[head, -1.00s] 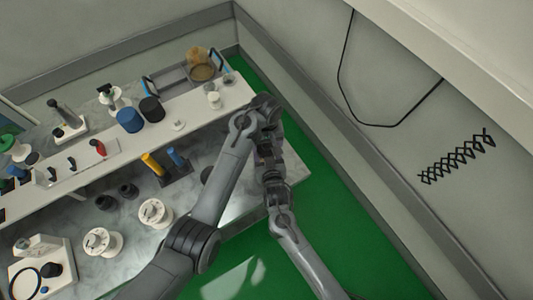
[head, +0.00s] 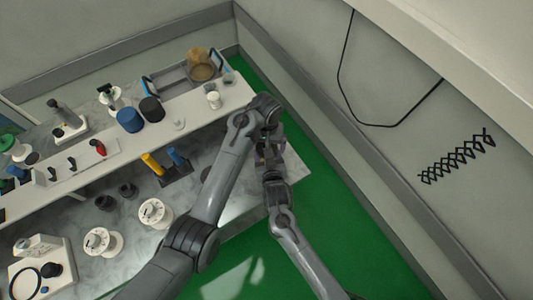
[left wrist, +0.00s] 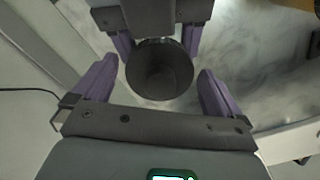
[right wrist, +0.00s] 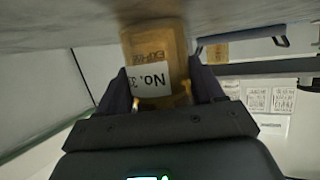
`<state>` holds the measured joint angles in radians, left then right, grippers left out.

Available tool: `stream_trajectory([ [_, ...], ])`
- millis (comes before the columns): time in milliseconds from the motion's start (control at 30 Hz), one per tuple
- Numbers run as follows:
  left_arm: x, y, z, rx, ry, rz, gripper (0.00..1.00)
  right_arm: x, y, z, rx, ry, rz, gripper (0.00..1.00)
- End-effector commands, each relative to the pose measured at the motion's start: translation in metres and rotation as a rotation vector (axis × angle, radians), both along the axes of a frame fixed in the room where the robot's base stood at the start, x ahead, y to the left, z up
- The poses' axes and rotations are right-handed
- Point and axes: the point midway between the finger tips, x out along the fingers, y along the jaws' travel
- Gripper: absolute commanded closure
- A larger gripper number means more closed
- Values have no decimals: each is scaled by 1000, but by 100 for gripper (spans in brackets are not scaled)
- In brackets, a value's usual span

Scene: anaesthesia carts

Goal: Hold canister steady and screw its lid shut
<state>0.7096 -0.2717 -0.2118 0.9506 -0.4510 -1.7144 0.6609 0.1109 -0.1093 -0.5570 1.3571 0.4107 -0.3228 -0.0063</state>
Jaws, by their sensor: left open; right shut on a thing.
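My right gripper (right wrist: 160,100) is shut on an amber canister (right wrist: 155,45) with a white label, clear in the right wrist view. In the left wrist view a dark grey round lid (left wrist: 160,75) shows end-on and hides the canister behind it. My left gripper (left wrist: 158,95) is open, its purple fingers on either side of the lid with gaps visible. My right gripper (left wrist: 158,40) shows just beyond the lid. How tightly the lid sits cannot be seen. In the head view my arms hide most of the canister and lid.
A white shelf (head: 85,185) with bottles and jars runs along the back left. Below it, a marble counter (head: 140,252) holds white round devices (head: 155,212) and dark cups (head: 105,202). Green floor (head: 350,215) is clear on the right.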

Motion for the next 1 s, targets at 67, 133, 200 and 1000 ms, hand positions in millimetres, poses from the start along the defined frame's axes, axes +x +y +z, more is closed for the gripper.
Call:
stream_trajectory([
  [67,0,0,2,0,-1,0,0,0,0,0,0,0,-1,100],
  [133,0,0,7,0,-2,0,0,0,0,0,0,0,-1,100],
  [200,1,-1,14,-1,-3,0,0,0,0,0,0,0,0,100],
  [1000,1,0,56,3,-3,76,2,0,0,0,0,0,0,100],
])
